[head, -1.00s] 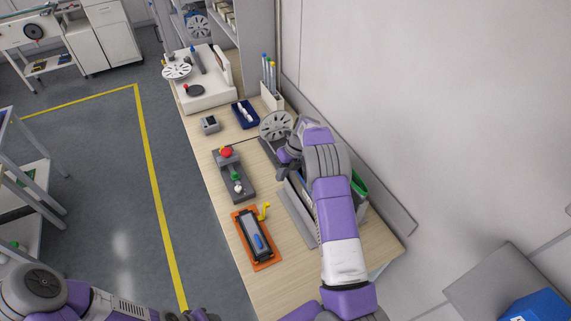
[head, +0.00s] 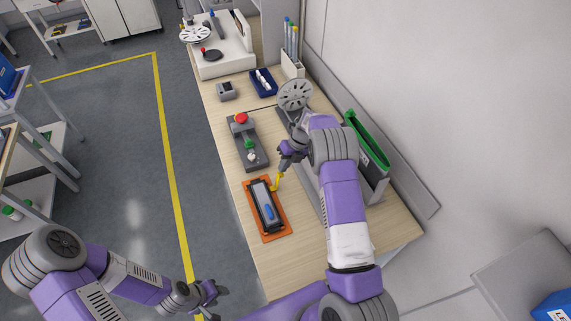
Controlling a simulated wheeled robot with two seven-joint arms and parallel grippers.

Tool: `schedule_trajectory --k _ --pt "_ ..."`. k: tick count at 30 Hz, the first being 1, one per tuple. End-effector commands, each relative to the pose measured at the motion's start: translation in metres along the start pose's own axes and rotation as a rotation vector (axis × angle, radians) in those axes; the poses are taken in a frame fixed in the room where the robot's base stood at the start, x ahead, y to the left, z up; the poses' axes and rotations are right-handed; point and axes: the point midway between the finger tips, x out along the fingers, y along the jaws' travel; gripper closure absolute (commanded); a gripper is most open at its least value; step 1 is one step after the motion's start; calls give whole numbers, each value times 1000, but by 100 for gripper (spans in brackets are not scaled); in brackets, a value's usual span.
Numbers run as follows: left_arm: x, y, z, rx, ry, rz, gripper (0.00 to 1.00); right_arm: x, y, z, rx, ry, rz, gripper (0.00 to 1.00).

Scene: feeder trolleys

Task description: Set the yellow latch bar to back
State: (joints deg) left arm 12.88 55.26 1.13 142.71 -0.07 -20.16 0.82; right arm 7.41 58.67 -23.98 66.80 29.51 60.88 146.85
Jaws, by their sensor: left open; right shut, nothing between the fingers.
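The yellow latch bar (head: 277,182) sticks up at the right, far corner of a black and grey device with a blue part (head: 267,206). That device lies on an orange plate (head: 278,235) on the wooden bench. My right gripper (head: 282,166) is shut and empty, just above the top of the latch bar. I cannot tell whether it touches the bar. My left gripper (head: 212,291) is open and empty, low over the floor side, left of the bench.
A grey control box (head: 250,155) with red and green buttons stands beyond the orange plate. A reel (head: 294,94) and a green-rimmed bin (head: 366,140) stand near the wall. The bench front right of the plate is clear.

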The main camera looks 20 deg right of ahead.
Motion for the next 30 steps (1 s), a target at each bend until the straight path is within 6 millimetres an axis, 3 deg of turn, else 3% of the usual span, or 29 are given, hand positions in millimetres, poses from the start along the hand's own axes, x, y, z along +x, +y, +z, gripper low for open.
schedule_trajectory --k 5,11,22,30 --pt "-1 0 0 0 0 0 57 0 1 0 0 1 0 100" --pt "-11 4 0 0 0 0 57 1 21 0 -1 2 0 100" --pt "-10 4 0 0 0 0 57 2 21 0 0 1 0 100" --pt "-17 6 1 0 0 0 57 1 33 -1 0 3 1 100"
